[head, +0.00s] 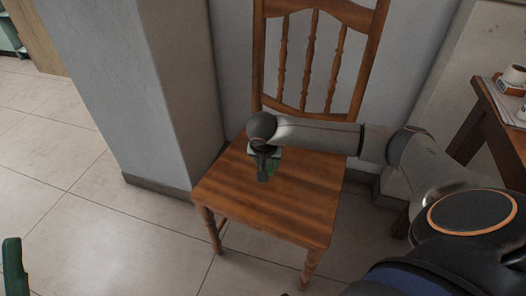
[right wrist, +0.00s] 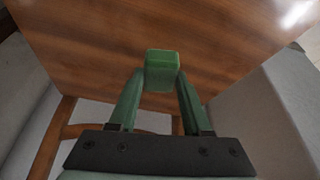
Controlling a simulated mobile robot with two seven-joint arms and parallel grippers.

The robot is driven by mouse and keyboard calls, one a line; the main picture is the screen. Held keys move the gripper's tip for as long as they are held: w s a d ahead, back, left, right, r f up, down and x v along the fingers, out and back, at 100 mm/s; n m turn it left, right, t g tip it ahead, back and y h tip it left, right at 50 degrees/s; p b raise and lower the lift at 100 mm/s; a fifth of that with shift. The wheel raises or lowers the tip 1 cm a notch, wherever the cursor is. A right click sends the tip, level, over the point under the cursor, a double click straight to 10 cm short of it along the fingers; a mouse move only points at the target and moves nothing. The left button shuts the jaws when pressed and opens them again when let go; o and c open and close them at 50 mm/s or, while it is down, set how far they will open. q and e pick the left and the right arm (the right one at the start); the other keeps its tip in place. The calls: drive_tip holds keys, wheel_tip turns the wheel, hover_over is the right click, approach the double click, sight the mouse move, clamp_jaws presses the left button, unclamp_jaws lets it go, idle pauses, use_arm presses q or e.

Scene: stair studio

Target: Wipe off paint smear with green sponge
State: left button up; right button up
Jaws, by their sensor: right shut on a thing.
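My right gripper (head: 268,168) is over the wooden chair's seat (head: 270,208), towards the back rest. In the right wrist view its two green fingers (right wrist: 155,95) are shut on the green sponge (right wrist: 162,66), a small block. The sponge is over the brown seat, which also shows in the right wrist view (right wrist: 90,50). I cannot tell whether it touches the wood. I cannot make out a paint smear; my gripper and the sponge hide part of the seat.
A grey wall pillar (head: 130,90) stands left of the chair. A green upright piece (head: 14,265) shows at the lower left. Tiled floor (head: 100,240) is clear at the left.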

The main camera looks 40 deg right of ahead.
wheel_tip(320, 180, up, 3)
drive_tip(key=shift+f+p, duration=0.1)
drive_tip(key=shift+p, duration=0.75)
drive_tip(key=shift+r+p, duration=0.3)
drive_tip(key=shift+r, duration=0.1)
